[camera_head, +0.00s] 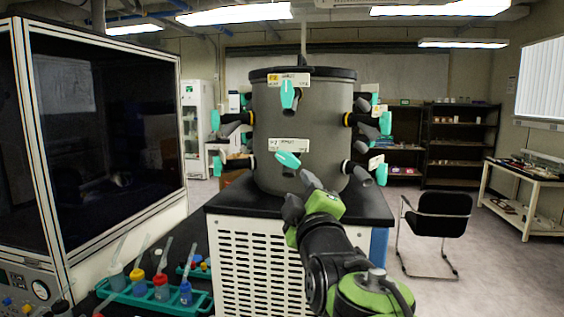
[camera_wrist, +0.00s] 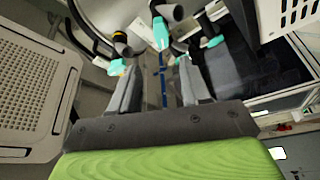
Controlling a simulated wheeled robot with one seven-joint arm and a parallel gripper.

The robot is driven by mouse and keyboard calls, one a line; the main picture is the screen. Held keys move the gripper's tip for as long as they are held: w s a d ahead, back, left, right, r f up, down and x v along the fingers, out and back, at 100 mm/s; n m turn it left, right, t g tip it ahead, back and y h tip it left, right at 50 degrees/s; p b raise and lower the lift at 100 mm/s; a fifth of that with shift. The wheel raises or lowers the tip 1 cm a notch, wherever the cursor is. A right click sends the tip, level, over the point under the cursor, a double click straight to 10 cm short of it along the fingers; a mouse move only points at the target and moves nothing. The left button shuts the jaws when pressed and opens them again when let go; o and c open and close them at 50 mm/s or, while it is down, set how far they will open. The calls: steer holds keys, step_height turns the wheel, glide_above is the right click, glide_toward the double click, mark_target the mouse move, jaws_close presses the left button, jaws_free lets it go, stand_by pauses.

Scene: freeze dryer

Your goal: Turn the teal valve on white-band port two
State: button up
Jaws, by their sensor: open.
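A grey drum (camera_head: 266,112) with a black lid carries several ports with teal valves. On its front, a lower teal valve (camera_head: 288,159) lies slanted, nearly sideways, under a mostly white label (camera_head: 289,145). An upper teal valve (camera_head: 288,93) stands upright under a label with a yellow patch (camera_head: 288,79). The label numbers are too small to read. My gripper (camera_head: 303,190) is open and empty, just below and close to the lower front valve. In the wrist view a teal valve (camera_wrist: 161,33) shows beyond the open fingers; I cannot tell which port it is on.
More teal valves jut from the drum's right (camera_head: 385,123) and left (camera_head: 215,120) sides. A glass-fronted cabinet (camera_head: 105,130) stands at left. A teal rack (camera_head: 140,297) with capped tubes sits at lower left. A black chair (camera_head: 440,215) stands at right on open floor.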

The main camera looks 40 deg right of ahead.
mark_target(286, 162)
steer(key=p+x, duration=0.3)
steer(key=x, duration=1)
steer(key=shift+w, duration=0.25)
jaws_close()
steer(key=shift+f+m+b, duration=0.2)
steer(key=shift+m+b, duration=0.1)
steer(key=shift+b, duration=0.2)
steer(key=shift+f+m+h+b, duration=0.15)
steer(key=shift+m+h+b, duration=0.15)
steer(key=shift+m+b, duration=0.55)
steer(key=m+b, duration=0.1)
steer(key=b, duration=0.1)
steer(key=m+h+b, duration=0.1)
steer(key=m, duration=0.1)
steer(key=shift+w+a+f+h+b, duration=0.1)
steer(key=shift+f+h+b, duration=0.05)
steer(key=shift+h+b, duration=0.2)
steer(key=m+g+h+b, duration=0.1)
steer(key=m+h+b, duration=0.1)
steer(key=m+b, duration=0.1)
steer(key=shift+w+m, duration=0.1)
steer(key=shift+m, duration=0.75)
steer(key=shift+w+a+m+g+h+b, duration=0.1)
steer(key=shift+m+g+h+b, duration=0.5)
steer(key=shift+m, duration=0.85)
steer(key=shift+a+m+g+h+b, duration=0.1)
steer(key=shift+m+g+h+b, duration=0.5)
steer(key=shift+m, duration=0.85)
steer(key=shift+d, duration=0.1)
